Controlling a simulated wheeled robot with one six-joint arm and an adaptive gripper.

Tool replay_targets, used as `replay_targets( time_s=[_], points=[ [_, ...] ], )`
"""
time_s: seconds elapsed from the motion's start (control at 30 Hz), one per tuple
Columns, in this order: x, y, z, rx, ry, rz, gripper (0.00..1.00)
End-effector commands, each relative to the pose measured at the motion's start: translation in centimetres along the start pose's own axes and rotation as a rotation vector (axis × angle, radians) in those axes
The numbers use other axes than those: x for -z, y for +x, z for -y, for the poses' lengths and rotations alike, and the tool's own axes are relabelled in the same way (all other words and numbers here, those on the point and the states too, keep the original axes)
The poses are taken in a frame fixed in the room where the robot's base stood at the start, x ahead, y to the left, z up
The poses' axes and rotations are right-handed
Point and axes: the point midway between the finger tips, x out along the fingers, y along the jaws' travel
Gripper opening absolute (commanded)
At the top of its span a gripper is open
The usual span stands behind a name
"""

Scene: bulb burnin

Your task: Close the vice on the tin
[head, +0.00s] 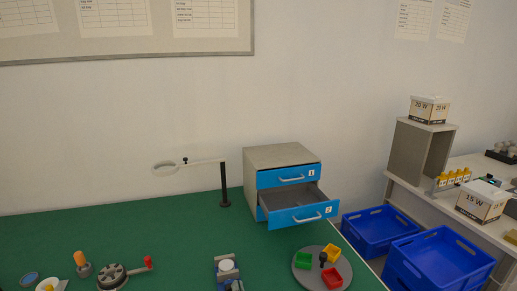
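What looks like the vice (219,272) stands on the green bench at the bottom of the head view, blue and grey, with its near end cut off by the frame edge. A small pale round thing (227,264), perhaps the tin, sits at its middle. I cannot tell whether the jaws touch it. My gripper is not in view.
On the green bench (130,225), a hand wheel (112,277) with a red handle stands left, a turntable (344,264) with coloured bins right. Behind are a ring on a black post (224,185) and a cabinet (278,156), drawer 2 open. Blue crates (440,260) lie beyond the right edge.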

Motion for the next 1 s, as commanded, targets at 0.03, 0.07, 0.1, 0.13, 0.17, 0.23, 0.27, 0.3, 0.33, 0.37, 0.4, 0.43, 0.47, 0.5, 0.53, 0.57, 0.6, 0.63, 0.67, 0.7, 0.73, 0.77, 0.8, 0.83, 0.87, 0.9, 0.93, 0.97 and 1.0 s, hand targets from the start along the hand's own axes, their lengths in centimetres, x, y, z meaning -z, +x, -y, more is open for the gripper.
replay_targets(
  time_s=[0.03, 0.07, 0.1, 0.13, 0.17, 0.23, 0.27, 0.3, 0.33, 0.37, 0.4, 0.43, 0.47, 0.5, 0.53, 0.57, 0.6, 0.63, 0.67, 0.7, 0.73, 0.77, 0.8, 0.83, 0.87, 0.9, 0.93, 0.97, 1.0],
  points=[
    [0.0, -0.1, 0.2, 0.003, 0.000, -0.003, 0.00],
    [-0.1, -0.1, 0.2, 0.003, 0.000, -0.003, 0.00],
    [-0.2, -0.1, 0.2, 0.002, 0.000, -0.002, 0.00],
    [-0.3, -0.1, 0.1, 0.002, 0.000, -0.002, 0.00],
    [-0.4, -0.1, 0.1, 0.002, -0.001, -0.002, 0.00],
    [-0.4, -0.3, 0.1, 0.001, -0.001, -0.001, 0.00],
    [-0.4, -0.5, 0.1, 0.001, -0.001, -0.001, 0.00],
    [-0.5, -0.8, 0.1, 0.000, -0.001, 0.000, 0.00],
    [-0.5, -1.1, 0.1, 0.000, -0.001, 0.000, 0.00],
    [-0.4, -1.5, 0.1, 0.000, -0.001, -0.001, 0.00],
    [-0.4, -1.9, 0.1, 0.000, -0.001, 0.000, 0.00],
    [-0.5, -2.2, 0.0, -0.001, -0.001, 0.001, 0.00],
    [-0.5, -2.5, 0.0, -0.001, -0.001, 0.001, 0.00],
    [-0.5, -2.9, 0.1, -0.001, -0.001, 0.000, 0.00],
    [-0.5, -3.2, 0.0, -0.001, -0.001, 0.000, 0.00],
    [-0.5, -3.5, 0.0, -0.001, -0.001, 0.001, 0.00],
    [-0.5, -3.9, 0.1, -0.001, -0.001, 0.000, 0.00],
    [-0.5, -4.2, 0.1, 0.000, -0.001, 0.000, 0.00],
    [-0.5, -4.5, 0.1, 0.000, -0.001, 0.000, 0.00],
    [-0.5, -4.9, 0.0, -0.001, -0.001, 0.001, 0.00],
    [-0.5, -5.2, 0.0, 0.000, -0.001, 0.001, 0.00],
    [-0.5, -5.4, 0.0, -0.001, -0.001, 0.001, 0.00],
    [-0.6, -5.7, 0.0, -0.001, 0.000, 0.001, 0.00],
    [-0.6, -5.8, 0.0, -0.001, 0.000, 0.001, 0.00],
    [-0.6, -5.9, 0.0, -0.001, 0.000, 0.001, 0.00],
    [-0.6, -6.0, 0.0, -0.001, 0.000, 0.002, 0.00],
    [-0.6, -6.0, 0.0, -0.001, 0.000, 0.002, 0.00],
    [-0.6, -6.0, 0.0, -0.001, 0.000, 0.002, 0.00],
    [-0.6, -6.0, 0.0, -0.001, 0.000, 0.002, 0.00]
  ],
)
